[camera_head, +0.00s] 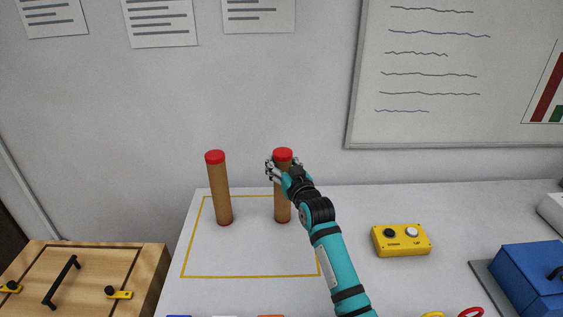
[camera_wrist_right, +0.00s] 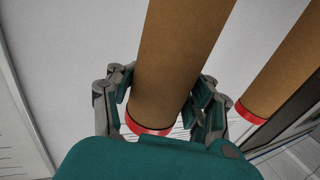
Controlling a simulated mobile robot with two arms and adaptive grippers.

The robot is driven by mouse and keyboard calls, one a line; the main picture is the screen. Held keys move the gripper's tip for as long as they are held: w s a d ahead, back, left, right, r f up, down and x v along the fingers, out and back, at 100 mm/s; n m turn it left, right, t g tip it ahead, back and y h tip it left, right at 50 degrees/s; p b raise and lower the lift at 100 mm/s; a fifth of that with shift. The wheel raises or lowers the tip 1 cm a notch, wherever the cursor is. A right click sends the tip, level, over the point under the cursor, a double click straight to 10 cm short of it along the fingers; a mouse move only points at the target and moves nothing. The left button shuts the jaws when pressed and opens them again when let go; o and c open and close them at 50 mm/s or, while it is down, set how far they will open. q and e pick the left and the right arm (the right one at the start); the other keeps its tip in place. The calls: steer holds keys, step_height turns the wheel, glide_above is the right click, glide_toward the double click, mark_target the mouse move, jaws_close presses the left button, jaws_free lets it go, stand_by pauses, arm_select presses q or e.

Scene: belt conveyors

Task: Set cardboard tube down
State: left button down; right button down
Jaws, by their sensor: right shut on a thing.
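Two brown cardboard tubes with red end caps stand upright in the head view. The left tube (camera_head: 221,192) stands alone inside the yellow outline (camera_head: 250,277) on the white table. My right gripper (camera_head: 279,172) is shut around the upper part of the right tube (camera_head: 282,207), just below its red cap. That tube's foot is within the outline, near its back right; I cannot tell if it touches the table. In the right wrist view the held tube (camera_wrist_right: 185,60) is between the fingers (camera_wrist_right: 160,95), and the other tube (camera_wrist_right: 282,75) is apart at the right. My left gripper is not in view.
A yellow button box (camera_head: 401,240) sits on the table at the right. A blue box (camera_head: 540,275) is at the right edge. A wooden case (camera_head: 85,275) with a black handle is at the lower left. The front middle of the outline is clear.

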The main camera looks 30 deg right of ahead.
steer(key=shift+f, duration=0.1)
steer(key=shift+c, duration=2.4)
jaws_free()
steer(key=shift+r, duration=0.25)
steer(key=shift+s+f, duration=0.15)
steer(key=shift+s, duration=0.2)
steer(key=s+a+b, duration=0.1)
steer(key=s, duration=1)
steer(key=shift+s+a+b, duration=0.15)
steer(key=shift+a+b, duration=0.05)
steer(key=shift+b, duration=0.1)
